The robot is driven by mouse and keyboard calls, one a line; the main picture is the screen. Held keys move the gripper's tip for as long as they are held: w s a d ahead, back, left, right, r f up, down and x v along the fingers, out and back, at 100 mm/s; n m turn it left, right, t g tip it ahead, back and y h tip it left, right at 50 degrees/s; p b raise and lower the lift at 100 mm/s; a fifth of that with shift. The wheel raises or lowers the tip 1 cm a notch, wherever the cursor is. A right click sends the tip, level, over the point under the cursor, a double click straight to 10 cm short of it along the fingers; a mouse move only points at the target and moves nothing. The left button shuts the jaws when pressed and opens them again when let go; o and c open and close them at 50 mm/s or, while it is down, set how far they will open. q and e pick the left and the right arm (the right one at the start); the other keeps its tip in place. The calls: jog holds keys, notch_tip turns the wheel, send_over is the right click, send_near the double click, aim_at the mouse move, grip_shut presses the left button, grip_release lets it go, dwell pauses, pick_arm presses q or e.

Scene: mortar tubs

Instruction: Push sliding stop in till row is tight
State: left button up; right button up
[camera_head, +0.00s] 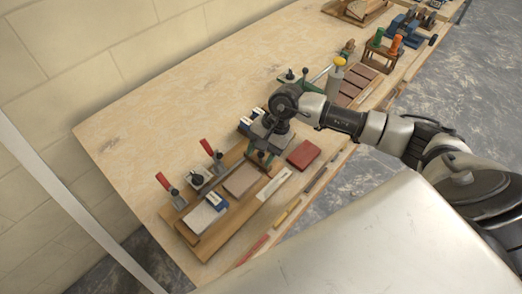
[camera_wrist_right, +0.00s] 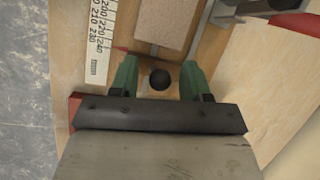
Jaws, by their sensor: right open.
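A wooden sliding stop (camera_wrist_right: 147,86) with a round black knob (camera_wrist_right: 160,78) shows in the right wrist view. My right gripper (camera_wrist_right: 159,77) is open, its two green fingers either side of the knob, with a gap visible beside it. In the head view my right gripper (camera_head: 262,157) is over the jig's right end and hides the stop. The brown block (camera_head: 241,180) and a grey block (camera_head: 205,214) lie in the jig. My left gripper is out of view.
Two red-handled clamps (camera_head: 163,182) (camera_head: 207,148) stand along the jig's back side. A white ruler (camera_head: 273,185) lies along its front. A red block (camera_head: 304,154) lies right of the gripper. The table's left back is clear.

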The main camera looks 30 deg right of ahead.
aim_at(245, 174)
jog(key=c, duration=0.8)
jog(key=shift+o, duration=0.2)
jog(key=a, duration=0.2)
jog(key=s+a+b, duration=0.1)
jog(key=a, duration=0.1)
jog(key=shift+s, duration=0.2)
jog(key=o, duration=0.8)
jog(key=shift+c, duration=0.2)
jog(key=shift+d+r+b, duration=0.15)
jog(key=shift+r+b, duration=0.1)
jog(key=shift+b, duration=0.05)
jog(key=b+v, duration=0.2)
jog(key=v, duration=0.6)
jog(key=shift+d+r, duration=0.15)
jog(key=shift+r, duration=0.2)
jog(key=shift+d+r, duration=0.25)
jog(key=shift+r, duration=0.4)
